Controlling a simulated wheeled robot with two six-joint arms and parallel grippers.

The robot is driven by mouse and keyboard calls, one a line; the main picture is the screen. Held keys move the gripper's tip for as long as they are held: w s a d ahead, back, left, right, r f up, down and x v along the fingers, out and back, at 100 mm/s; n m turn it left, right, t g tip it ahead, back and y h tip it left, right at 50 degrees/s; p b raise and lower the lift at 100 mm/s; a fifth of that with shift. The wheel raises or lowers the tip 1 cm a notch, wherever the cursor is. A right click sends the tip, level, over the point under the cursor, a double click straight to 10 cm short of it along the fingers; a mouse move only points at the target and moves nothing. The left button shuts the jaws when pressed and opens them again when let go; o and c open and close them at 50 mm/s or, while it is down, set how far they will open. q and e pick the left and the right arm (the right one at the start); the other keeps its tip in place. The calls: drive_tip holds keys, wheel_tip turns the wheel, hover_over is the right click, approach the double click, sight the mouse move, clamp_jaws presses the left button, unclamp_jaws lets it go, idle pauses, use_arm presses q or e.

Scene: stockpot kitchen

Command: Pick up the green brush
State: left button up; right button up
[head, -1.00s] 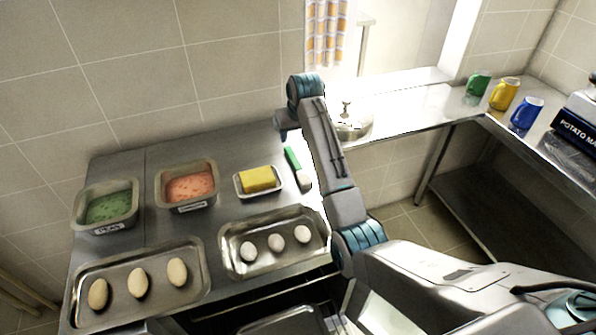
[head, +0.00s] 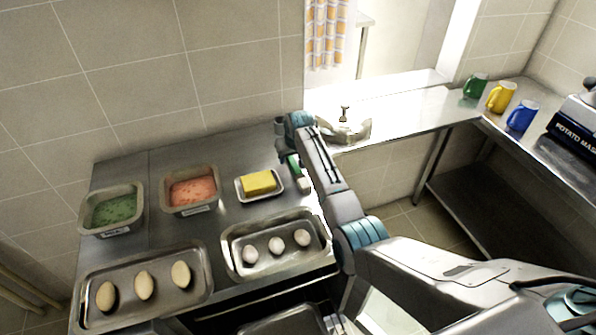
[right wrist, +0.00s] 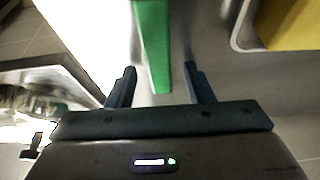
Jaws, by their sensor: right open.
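The green brush (head: 293,164) lies on the steel counter near its right edge, to the right of the yellow block on a small tray. In the head view its green handle is partly hidden by my right gripper (head: 283,153), and its pale end shows below. In the right wrist view the green handle (right wrist: 153,45) runs down between the two open fingers of my right gripper (right wrist: 158,85). The fingers stand apart on both sides of it, with gaps. My left gripper is not in view.
The yellow block (head: 258,182) on its tray (head: 243,197) is close left of the brush. A tray of white eggs (head: 233,262) lies in front. Tubs of green (head: 118,209) and pink (head: 191,191) contents stand further left.

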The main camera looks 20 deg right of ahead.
drive_tip(key=shift+f, duration=0.15)
idle(0.4)
clamp_jaws()
